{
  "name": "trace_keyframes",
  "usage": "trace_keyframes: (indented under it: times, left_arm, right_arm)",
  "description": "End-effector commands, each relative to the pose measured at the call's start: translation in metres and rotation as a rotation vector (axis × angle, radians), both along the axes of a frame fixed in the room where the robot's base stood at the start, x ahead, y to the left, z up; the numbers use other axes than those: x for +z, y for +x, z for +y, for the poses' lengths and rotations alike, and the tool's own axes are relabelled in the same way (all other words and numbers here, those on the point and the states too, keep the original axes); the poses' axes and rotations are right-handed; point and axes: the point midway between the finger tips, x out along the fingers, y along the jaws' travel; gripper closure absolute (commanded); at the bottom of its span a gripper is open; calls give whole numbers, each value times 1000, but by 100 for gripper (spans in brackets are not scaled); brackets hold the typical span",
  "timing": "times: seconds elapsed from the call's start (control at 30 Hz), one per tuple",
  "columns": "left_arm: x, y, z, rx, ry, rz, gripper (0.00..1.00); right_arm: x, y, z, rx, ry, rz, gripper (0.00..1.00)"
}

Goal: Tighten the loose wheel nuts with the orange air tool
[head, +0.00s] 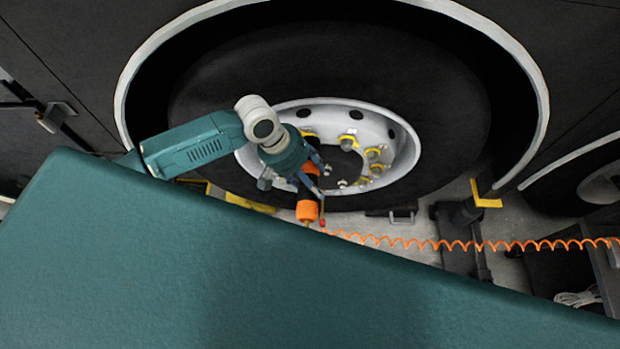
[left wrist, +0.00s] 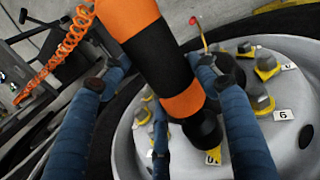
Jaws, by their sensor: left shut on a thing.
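The orange and black air tool (head: 307,211) is held in my left gripper (head: 314,180) in front of the wheel (head: 393,165). In the left wrist view the tool (left wrist: 183,103) lies between the blue fingers of the gripper (left wrist: 155,85), its black socket (left wrist: 203,132) pointing at the rim, close to a nut position with a yellow marker. Whether the socket sits on a nut is hidden. Several wheel nuts (head: 373,154) with yellow pointers ring the hub. Numbered white tags (left wrist: 282,115) show beside some nuts. My right gripper is not in view.
A coiled orange air hose (head: 450,244) runs from the tool to the right. A black stand with a yellow top (head: 487,196) is on the floor right of the wheel. The dark wheel arch with a pale edge (head: 535,75) surrounds the tyre.

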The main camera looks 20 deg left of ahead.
Motion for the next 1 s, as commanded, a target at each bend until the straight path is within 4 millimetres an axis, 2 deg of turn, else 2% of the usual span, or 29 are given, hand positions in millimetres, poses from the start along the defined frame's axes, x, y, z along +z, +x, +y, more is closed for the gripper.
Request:
trace_keyframes:
  times: [1.0]
  left_arm:
    - [3,9,0,1,-5,-6,78]
  right_arm:
    - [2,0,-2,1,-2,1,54]
